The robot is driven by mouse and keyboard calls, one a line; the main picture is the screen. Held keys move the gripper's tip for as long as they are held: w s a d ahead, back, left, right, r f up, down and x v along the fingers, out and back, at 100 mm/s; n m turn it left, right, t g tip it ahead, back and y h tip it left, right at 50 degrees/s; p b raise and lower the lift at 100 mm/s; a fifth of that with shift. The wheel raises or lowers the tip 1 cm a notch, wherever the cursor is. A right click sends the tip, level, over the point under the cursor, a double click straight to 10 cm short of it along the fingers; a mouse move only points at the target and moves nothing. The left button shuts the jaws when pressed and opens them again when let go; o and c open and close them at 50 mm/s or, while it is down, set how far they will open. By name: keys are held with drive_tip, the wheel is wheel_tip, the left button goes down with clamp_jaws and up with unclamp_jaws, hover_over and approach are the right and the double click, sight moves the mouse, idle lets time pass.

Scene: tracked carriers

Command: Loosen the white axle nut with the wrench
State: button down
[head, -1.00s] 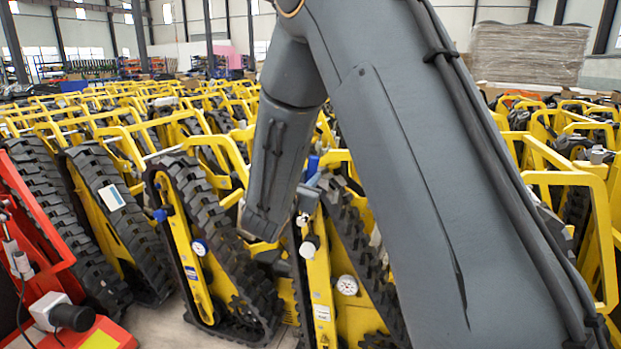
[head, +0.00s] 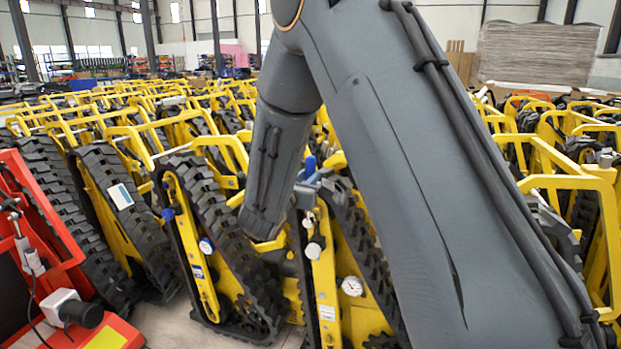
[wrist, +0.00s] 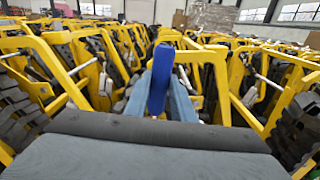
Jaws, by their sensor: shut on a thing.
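My gripper (wrist: 158,92) shows in the wrist view as two grey-blue fingers on either side of an upright blue handle, which looks like the wrench (wrist: 161,70). It is shut on this handle. The wrench's working end is hidden from the wrist camera. In the head view a blue piece, likely the same wrench (head: 310,165), shows beside my forearm, which hides much of the gripper. A small white round part, possibly the white axle nut (head: 313,250), sits on a yellow tracked carrier (head: 325,290) below it. I cannot tell whether the wrench touches any nut.
Rows of yellow carriers with black tracks stand close together on all sides. A red machine (head: 50,240) with a white camera-like box (head: 65,308) is at the left. Gauges (head: 352,286) stick out from the carriers. A little bare floor (head: 175,325) shows at the lower left.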

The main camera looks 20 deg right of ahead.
drive_tip(key=shift+w+a+n, duration=0.3)
drive_tip(key=shift+a, duration=0.15)
drive_tip(key=shift+w+a+n+p, duration=0.45)
drive_tip(key=shift+a+n, duration=0.15)
idle(0.5)
drive_tip(key=shift+s+d, duration=0.15)
drive_tip(key=shift+d, duration=0.05)
drive_tip(key=shift+s+a, duration=0.1)
idle(0.4)
